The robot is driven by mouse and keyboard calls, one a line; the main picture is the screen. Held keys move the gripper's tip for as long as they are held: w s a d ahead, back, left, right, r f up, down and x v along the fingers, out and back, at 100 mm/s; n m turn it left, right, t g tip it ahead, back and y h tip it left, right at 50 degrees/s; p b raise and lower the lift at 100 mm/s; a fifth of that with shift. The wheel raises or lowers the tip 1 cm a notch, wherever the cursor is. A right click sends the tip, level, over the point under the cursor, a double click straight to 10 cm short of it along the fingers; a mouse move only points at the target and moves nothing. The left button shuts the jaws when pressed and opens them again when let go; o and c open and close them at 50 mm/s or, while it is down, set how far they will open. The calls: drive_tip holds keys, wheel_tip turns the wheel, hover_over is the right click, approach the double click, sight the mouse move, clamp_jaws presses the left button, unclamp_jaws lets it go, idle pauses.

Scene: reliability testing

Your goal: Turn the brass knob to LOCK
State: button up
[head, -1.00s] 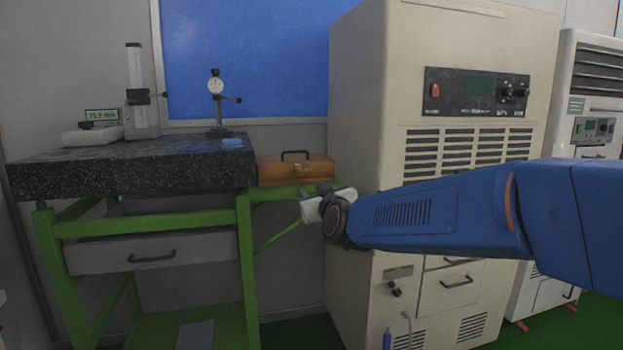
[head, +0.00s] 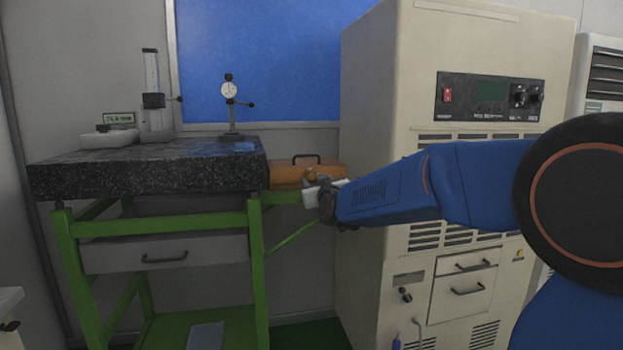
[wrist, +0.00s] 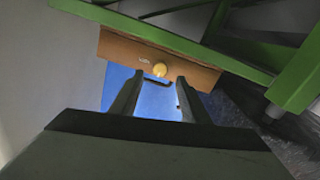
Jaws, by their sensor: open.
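The brass knob (wrist: 160,69) is a round yellow knob on the front of an orange-brown case (wrist: 117,46). In the head view the knob (head: 311,173) shows just above my gripper's fingers, and the case (head: 285,172) is partly hidden behind my gripper. My gripper (wrist: 159,79) is open in the wrist view, with its two fingers apart and the knob seen between and just beyond their tips. I cannot tell whether they touch it. Small marking beside the knob is too blurred to read.
The case is between a green-framed bench with a speckled black top (head: 60,178) and a tall beige cabinet (head: 368,110). A dial gauge stand (head: 230,107) and a height gauge (head: 153,100) stand on the bench. My blue arm reaches across the cabinet front.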

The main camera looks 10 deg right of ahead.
sight(311, 176)
drive_tip(key=shift+w, duration=3)
clamp_jaws()
